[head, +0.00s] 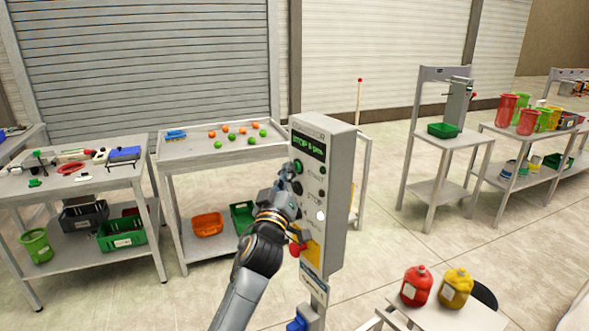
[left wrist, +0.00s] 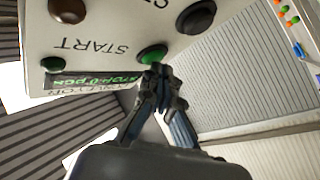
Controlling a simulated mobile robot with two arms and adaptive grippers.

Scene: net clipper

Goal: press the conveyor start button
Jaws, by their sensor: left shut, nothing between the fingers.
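The conveyor control box (head: 335,200) stands upright on a post in the middle of the head view, with a lit green display (head: 308,145) near its top. The green button (left wrist: 152,54) is beside the word START, which appears upside down in the left wrist view. My left gripper (left wrist: 157,72) is shut and empty, its fingertips right at the green button and overlapping its edge; I cannot tell whether they touch. In the head view my left gripper (head: 286,175) is at the box's left front face and hides part of it. My right gripper is not in view.
A dark round button (left wrist: 197,17) is close to the green one. A red emergency knob (head: 297,249) on a yellow plate is lower on the box, near my left wrist. A table with fruit-like balls (head: 222,146) stands behind. Red and yellow bottles (head: 416,285) stand at front right.

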